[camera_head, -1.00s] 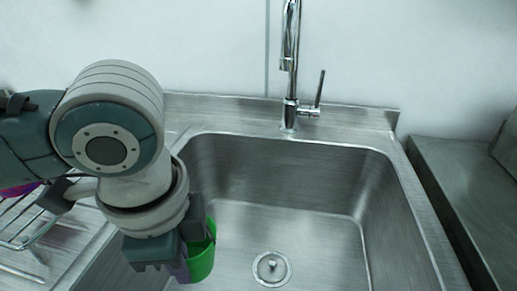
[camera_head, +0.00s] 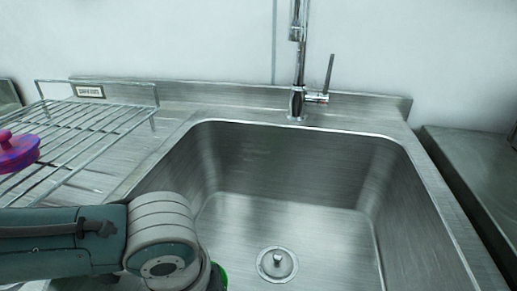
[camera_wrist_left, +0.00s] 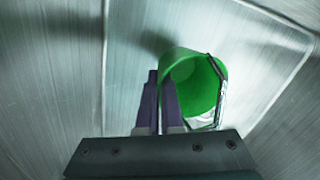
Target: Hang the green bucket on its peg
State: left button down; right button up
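The green bucket (camera_wrist_left: 196,82) is in the left wrist view, its open mouth showing and a thin handle at its right side. My left gripper (camera_wrist_left: 160,92) has its two purple fingers close together at the bucket's left rim, shut on its wall. In the head view only a sliver of the bucket (camera_head: 220,278) shows at the bottom edge, beside my left arm, over the left part of the sink; my arm hides the rest. The peg is not seen in either view. My right gripper is not in view.
The steel sink (camera_head: 300,160) is otherwise empty, with a drain (camera_head: 277,264) at its bottom. A faucet (camera_head: 298,70) stands behind it. A wire rack (camera_head: 95,130) on the left holds a pink and purple object (camera_head: 18,155). A small label (camera_head: 89,91) is behind the rack.

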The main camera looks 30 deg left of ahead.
pick_arm(q)
jog(key=shift+f+b, duration=0.4)
jog(key=shift+f, duration=1.6)
jog(key=shift+f, duration=0.2)
jog(key=c, duration=1.1)
grip_release()
